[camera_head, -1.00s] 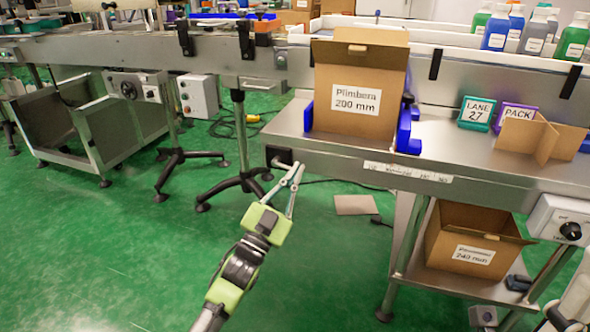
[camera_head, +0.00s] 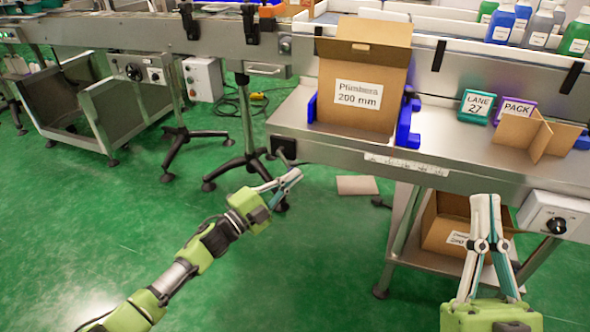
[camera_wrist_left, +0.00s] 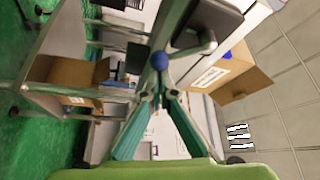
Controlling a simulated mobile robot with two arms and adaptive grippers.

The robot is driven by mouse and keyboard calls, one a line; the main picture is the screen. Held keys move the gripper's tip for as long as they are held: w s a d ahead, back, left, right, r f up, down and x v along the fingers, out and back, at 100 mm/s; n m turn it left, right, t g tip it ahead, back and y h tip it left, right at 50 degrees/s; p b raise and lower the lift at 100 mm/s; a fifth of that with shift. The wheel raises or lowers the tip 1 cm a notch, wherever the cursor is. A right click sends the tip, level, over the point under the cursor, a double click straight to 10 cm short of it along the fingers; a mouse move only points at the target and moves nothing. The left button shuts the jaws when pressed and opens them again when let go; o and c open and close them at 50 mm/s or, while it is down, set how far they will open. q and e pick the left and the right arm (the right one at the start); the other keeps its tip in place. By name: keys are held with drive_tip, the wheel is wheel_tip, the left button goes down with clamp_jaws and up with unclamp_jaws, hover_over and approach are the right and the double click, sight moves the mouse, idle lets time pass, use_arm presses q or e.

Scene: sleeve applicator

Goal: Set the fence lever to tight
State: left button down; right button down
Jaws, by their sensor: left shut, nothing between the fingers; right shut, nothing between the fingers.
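My left gripper (camera_head: 296,175) is shut and empty, just below the left corner of the steel table. A dark block (camera_head: 284,147) sits at that corner, close above the fingertips. In the left wrist view, a blue ball knob (camera_wrist_left: 160,61) shows just beyond the shut fingertips (camera_wrist_left: 158,98), with a metal rod and dark block (camera_wrist_left: 212,16) near it. This may be the fence lever, but I cannot tell its setting or whether the fingers touch it. My right gripper (camera_head: 485,198) is shut and empty, raised in front of the table's right part.
The Plimbern 200 mm box (camera_head: 358,95) stands on the table between blue guides (camera_head: 405,125). LANE 27 and PACK signs (camera_head: 475,106) and a cardboard divider (camera_head: 537,135) stand right of it. A dial box (camera_head: 555,217) is at the right front. Another box (camera_head: 445,225) sits below.

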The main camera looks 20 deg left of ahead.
drive_tip(key=w+d+f+g+h+p, duration=0.1)
drive_tip(key=w+f+g+h+p, duration=0.1)
drive_tip(key=f+g, duration=0.45)
drive_tip(key=w+f+g+h+p, duration=0.1)
drive_tip(key=w+f+g+p, duration=0.15)
drive_tip(key=f, duration=0.75)
use_arm(q)
drive_tip(key=shift+w+a+f+m+g+y+p, duration=0.1)
drive_tip(key=shift+a+f+m+g+y+p, duration=0.3)
drive_tip(key=shift+m, duration=0.75)
drive_tip(key=shift+s+a+f+m+g+y+p, duration=0.15)
drive_tip(key=shift+a+f+m+g+p, duration=0.15)
drive_tip(key=shift+a+m+g, duration=0.65)
drive_tip(key=shift+w+a+f+m+g+y+p, duration=0.15)
drive_tip(key=shift+a+f+m+g+y+p, duration=0.25)
drive_tip(key=shift+m, duration=0.9)
use_arm(e)
drive_tip(key=s+d+f+g+h, duration=0.1)
drive_tip(key=s+d+f+g, duration=0.1)
drive_tip(key=s+f+g, duration=0.3)
drive_tip(key=s+d+f+g+h, duration=0.2)
drive_tip(key=s+d+f+g, duration=0.1)
drive_tip(key=s+f+g, duration=0.2)
drive_tip(key=shift+s+f+m, duration=0.4)
drive_tip(key=shift+s+f, duration=0.8)
drive_tip(key=shift+f, duration=1.2)
